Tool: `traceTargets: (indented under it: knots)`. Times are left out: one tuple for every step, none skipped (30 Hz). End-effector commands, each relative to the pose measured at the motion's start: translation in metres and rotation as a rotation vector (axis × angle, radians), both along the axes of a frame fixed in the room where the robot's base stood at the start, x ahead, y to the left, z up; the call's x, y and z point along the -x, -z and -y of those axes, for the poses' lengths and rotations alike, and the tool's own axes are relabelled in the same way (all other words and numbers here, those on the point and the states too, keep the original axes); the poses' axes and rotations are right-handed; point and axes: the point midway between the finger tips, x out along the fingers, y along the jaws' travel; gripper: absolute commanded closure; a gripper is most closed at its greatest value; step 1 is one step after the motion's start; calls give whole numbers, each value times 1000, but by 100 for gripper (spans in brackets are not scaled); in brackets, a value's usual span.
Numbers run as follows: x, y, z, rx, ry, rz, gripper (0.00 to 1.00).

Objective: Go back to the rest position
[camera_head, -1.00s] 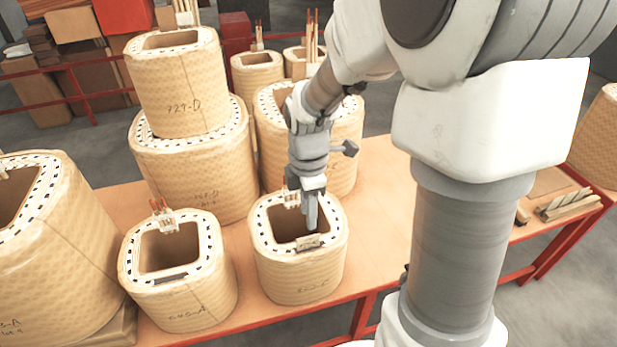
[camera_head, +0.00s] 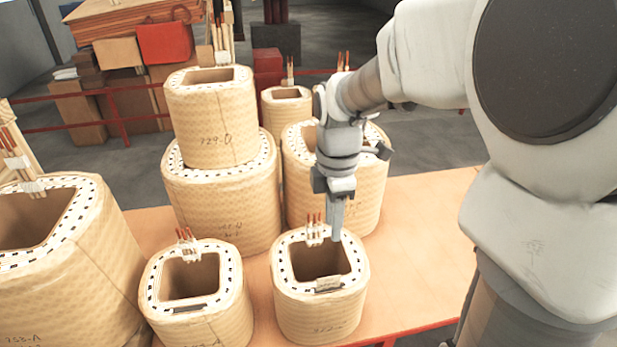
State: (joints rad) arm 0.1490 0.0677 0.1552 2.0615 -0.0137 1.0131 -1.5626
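My gripper (camera_head: 336,232) points down above the back right part of the opening of a small tan coil (camera_head: 318,308) at the front centre. The fingers look close together, and I cannot make out a gap between them or anything held. My arm reaches in from the right.
Another small coil (camera_head: 198,310) stands to the left, with a large coil (camera_head: 70,275) at the far left. Stacked coils (camera_head: 212,115) and another large coil (camera_head: 365,200) stand behind. The orange tabletop (camera_head: 425,215) is clear to the right.

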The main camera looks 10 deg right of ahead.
Motion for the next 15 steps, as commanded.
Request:
traceTargets:
  knots:
    - [1,-1,0,1,9,4,62]
    - [2,-3,0,2,20,9,62]
    - [4,-6,0,4,47,19,62]
    - [7,-9,0,6,75,29,62]
    - [10,-13,0,7,110,41,62]
    - [15,-19,0,8,167,60,62]
    - [19,-24,0,8,218,77,62]
    - [24,-29,0,7,273,95,62]
    - [32,-35,0,1,352,121,62]
    - [37,-40,0,-4,413,141,62]
    - [43,-44,0,-11,476,162,62]
    - [50,-50,0,-24,557,189,62]
    - [56,-54,0,-34,618,208,62]
    - [62,-57,0,-47,679,226,62]
    - [69,-62,0,-66,761,249,62]
